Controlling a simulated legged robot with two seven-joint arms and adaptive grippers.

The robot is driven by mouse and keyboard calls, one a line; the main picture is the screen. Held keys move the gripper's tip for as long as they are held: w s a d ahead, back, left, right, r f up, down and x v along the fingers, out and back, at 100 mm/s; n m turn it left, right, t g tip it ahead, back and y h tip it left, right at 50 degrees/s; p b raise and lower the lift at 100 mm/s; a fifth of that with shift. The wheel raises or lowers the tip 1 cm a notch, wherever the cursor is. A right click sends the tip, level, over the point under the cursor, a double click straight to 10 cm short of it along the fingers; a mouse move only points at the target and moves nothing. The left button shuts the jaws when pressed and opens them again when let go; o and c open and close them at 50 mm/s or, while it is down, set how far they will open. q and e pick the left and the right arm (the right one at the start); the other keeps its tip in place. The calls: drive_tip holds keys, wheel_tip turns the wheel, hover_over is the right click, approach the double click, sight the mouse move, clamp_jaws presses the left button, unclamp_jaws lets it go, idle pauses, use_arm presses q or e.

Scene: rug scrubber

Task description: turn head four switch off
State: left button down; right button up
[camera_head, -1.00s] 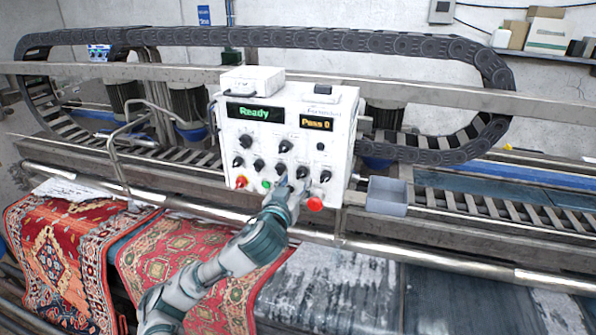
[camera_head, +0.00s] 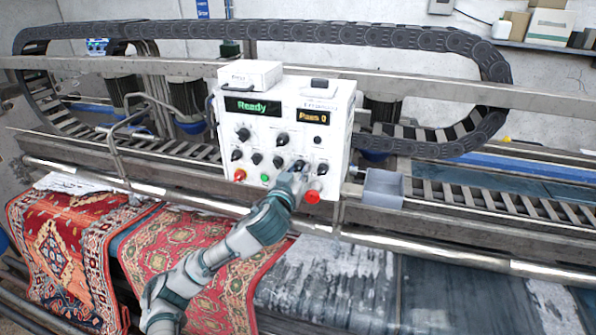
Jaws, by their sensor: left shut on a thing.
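The white control box (camera_head: 330,125) stands upright on the machine with a lower row of black rotary switches. The fourth switch from the left in that row (camera_head: 299,164) is at the fingertips of my left gripper (camera_head: 297,173). My left gripper reaches up from the front and is shut on this switch; the fingers hide part of it, so its pointer is hard to read. The neighbouring switches, third (camera_head: 278,161) and fifth (camera_head: 322,169), stand close on each side. My right gripper is not in view.
A red push button (camera_head: 313,196) sticks out just right of and below my gripper. A green button (camera_head: 264,179) and a red-and-yellow one (camera_head: 240,175) sit lower left. A metal rail (camera_head: 180,201) runs below the box. A grey tray (camera_head: 384,190) is at its right.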

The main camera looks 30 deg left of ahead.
use_arm(q)
drive_tip(key=n+b, duration=0.2)
drive_tip(key=n, duration=0.1)
drive_tip(key=shift+d+f, duration=0.1)
drive_tip(key=n, duration=0.3)
drive_tip(key=shift+n+b, duration=0.3)
drive_tip(key=shift+b, duration=0.05)
drive_tip(key=shift+n, duration=0.9)
drive_tip(key=n, duration=0.2)
drive_tip(key=shift+d+r+n+p, duration=0.1)
drive_tip(key=shift+r+n+p, duration=0.1)
drive_tip(key=shift+n+p, duration=0.15)
drive_tip(key=n+p, duration=0.1)
drive_tip(key=n, duration=0.2)
drive_tip(key=shift+n, duration=0.25)
drive_tip(key=shift+n+p, duration=0.3)
drive_tip(key=shift+n, duration=0.3)
drive_tip(key=shift+f, duration=0.15)
